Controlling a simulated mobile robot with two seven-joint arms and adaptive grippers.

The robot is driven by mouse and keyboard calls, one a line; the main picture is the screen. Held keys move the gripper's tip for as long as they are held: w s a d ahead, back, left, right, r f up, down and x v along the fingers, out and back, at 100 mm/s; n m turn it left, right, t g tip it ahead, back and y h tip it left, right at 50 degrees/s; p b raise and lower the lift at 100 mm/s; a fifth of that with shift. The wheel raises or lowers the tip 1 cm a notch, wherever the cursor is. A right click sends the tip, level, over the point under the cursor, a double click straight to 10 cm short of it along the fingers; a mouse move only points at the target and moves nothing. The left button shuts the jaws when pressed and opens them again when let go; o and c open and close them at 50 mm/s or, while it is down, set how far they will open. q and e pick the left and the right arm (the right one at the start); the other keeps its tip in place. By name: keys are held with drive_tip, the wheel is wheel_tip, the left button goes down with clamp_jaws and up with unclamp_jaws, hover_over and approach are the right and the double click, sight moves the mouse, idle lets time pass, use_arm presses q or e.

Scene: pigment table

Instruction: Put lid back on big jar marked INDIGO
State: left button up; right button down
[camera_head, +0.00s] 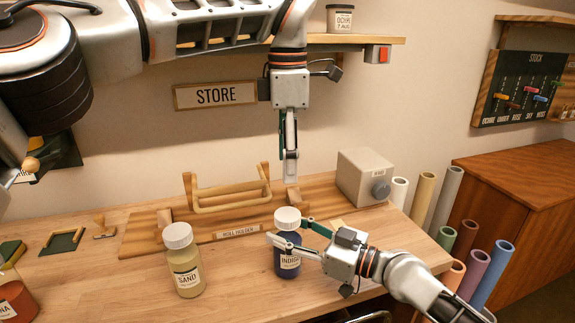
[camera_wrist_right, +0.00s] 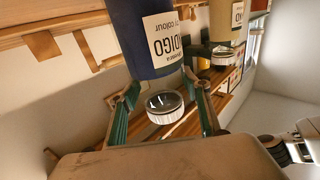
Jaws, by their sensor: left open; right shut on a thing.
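The big dark-blue INDIGO jar (camera_head: 287,259) stands upright on the bench, right of centre. Its white lid (camera_head: 287,217) is at its mouth; whether it is fully seated I cannot tell. In the right wrist view, inverted, the lid (camera_wrist_right: 165,106) shows between the green fingers, close against the jar (camera_wrist_right: 147,35). The exact finger contact is partly hidden. My left gripper (camera_head: 290,150) hangs above the back of the bench, pointing down, open and empty.
A lidded SAND jar (camera_head: 183,262) stands left of the INDIGO jar. Behind them are the wooden roll holder (camera_head: 230,198) and a grey box (camera_head: 365,177) with a knob. A red-brown jar (camera_head: 14,300) is at the far left. Bare bench lies between the jars.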

drive_tip(key=c, duration=1)
unclamp_jaws()
drive_tip(key=shift+o, duration=0.2)
drive_tip(key=shift+d, duration=0.1)
drive_tip(key=v, duration=1.2)
